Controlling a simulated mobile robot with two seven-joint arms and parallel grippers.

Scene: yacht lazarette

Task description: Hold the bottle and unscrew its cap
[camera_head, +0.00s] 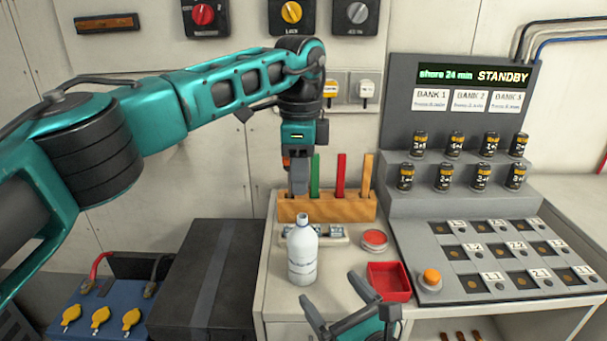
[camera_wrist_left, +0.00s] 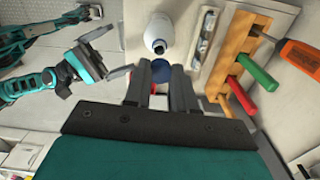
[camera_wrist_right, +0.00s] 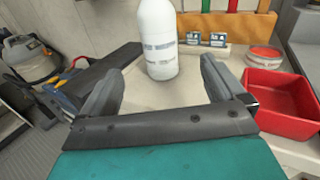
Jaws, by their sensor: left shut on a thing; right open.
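The white bottle (camera_head: 302,252) stands upright on the worktop. Its neck is bare on top in the head view, and the left wrist view shows it (camera_wrist_left: 158,32) from above with an open mouth. My left gripper (camera_head: 298,180) is above and slightly behind the bottle. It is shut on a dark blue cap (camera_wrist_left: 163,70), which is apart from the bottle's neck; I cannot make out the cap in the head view. My right gripper (camera_head: 333,296) is open and empty in front of the bottle, which shows (camera_wrist_right: 159,40) ahead between its fingers without visible contact.
A red tray (camera_head: 389,281) and a round red-topped tin (camera_head: 374,240) are right of the bottle. A wooden rack (camera_head: 325,207) with coloured handles stands behind it. A battery panel (camera_head: 460,215) fills the right. A black case (camera_head: 208,280) is at the left.

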